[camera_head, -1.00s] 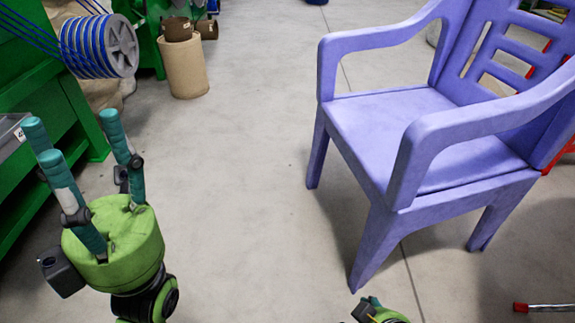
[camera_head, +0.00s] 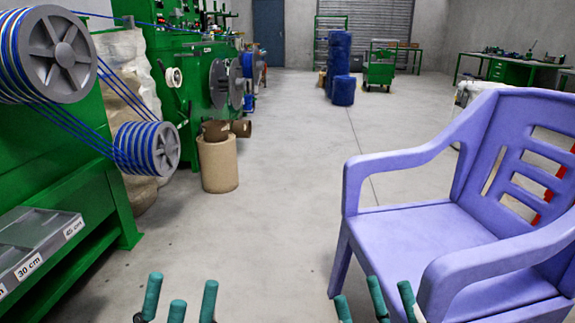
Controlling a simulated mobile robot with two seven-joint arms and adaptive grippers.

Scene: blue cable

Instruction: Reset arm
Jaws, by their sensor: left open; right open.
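My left gripper (camera_head: 180,302) shows at the bottom edge of the head view, left of centre. Its teal fingers point up, stand apart and hold nothing. My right gripper (camera_head: 376,300) shows at the bottom edge, right of centre, in front of the purple chair (camera_head: 430,240). Its teal fingers are also spread and empty. The palms and most of both arms are cut off below the picture.
The chair stands close on the right. On the left are a green machine (camera_head: 70,180) with cable spools (camera_head: 148,148) and a grey labelled tray (camera_head: 40,245). A brown bin (camera_head: 217,165) stands beyond. Grey floor (camera_head: 280,170) lies clear between. Blue drums (camera_head: 343,90) stand far back.

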